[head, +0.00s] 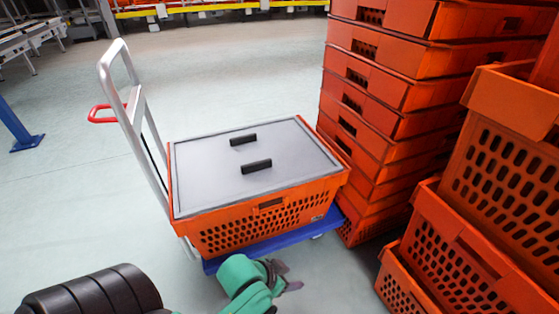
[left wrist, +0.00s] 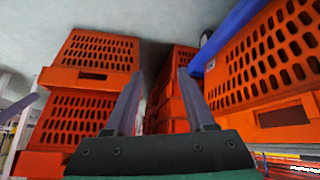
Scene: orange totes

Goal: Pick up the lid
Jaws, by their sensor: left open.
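The lid (head: 215,172) is a flat grey panel with two black handles (head: 257,166). It lies on top of an orange tote (head: 270,226), which sits on a blue trolley (head: 262,251). My left gripper (head: 291,277) is low in front of the trolley, below the lid and apart from it. It is open and empty; the left wrist view shows its two spread fingers (left wrist: 158,90). That view shows the tote's perforated side (left wrist: 265,70) at the right, but not the lid. My right gripper is not in view.
A tall stack of orange totes (head: 375,90) stands just right of the trolley, with more perforated totes (head: 455,260) nearer at the right. The trolley's metal push handle (head: 130,90) rises at the left. A blue post (head: 15,125) is far left.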

